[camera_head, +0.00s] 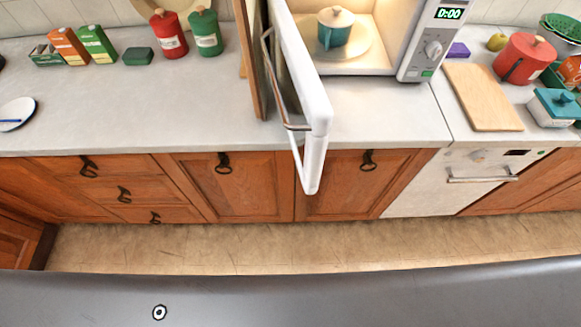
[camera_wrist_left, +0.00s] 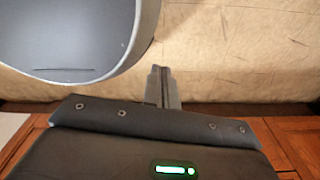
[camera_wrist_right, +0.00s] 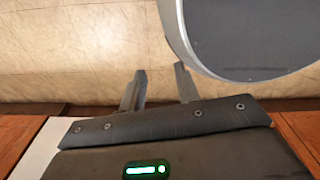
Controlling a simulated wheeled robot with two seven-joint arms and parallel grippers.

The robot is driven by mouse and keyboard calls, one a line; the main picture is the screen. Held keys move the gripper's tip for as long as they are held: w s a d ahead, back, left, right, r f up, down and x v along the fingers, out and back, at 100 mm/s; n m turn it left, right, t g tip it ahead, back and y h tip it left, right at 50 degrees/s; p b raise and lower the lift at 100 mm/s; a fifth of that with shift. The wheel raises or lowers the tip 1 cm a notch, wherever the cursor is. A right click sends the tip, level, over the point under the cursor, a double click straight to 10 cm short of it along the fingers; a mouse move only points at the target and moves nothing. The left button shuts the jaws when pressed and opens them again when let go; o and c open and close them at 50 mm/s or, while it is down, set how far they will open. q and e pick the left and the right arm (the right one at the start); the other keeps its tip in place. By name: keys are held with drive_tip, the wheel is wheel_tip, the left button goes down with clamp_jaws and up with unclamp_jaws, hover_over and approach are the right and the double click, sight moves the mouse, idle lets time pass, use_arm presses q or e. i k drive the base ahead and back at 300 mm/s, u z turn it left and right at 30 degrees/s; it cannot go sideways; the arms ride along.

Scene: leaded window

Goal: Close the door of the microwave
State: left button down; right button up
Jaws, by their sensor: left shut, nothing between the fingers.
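The white microwave (camera_head: 412,62) stands on the counter in the head view, with its lit display and knob on the right. Its door (camera_head: 318,112) is wide open, hinged at the left and sticking out over the counter's front edge. A metal handle (camera_head: 282,90) runs along the door's left face. A teal pot with a cream lid (camera_head: 334,32) sits on the plate inside. My left gripper (camera_wrist_left: 162,72) is shut and empty in the left wrist view, over the floor. My right gripper (camera_wrist_right: 160,72) is open and empty in its wrist view. Neither gripper shows in the head view.
A wooden board (camera_head: 250,60) stands just left of the door. Red (camera_head: 168,34) and green (camera_head: 206,34) canisters are further left. A cutting board (camera_head: 482,97) and a red pot (camera_head: 524,58) lie right of the microwave. The floor (camera_head: 300,245) before the cabinets is clear.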

sight(309, 149)
drive_tip(key=k, duration=1.2)
drive_tip(key=z, duration=0.1)
drive_tip(key=i, duration=0.75)
drive_tip(key=z, duration=0.4)
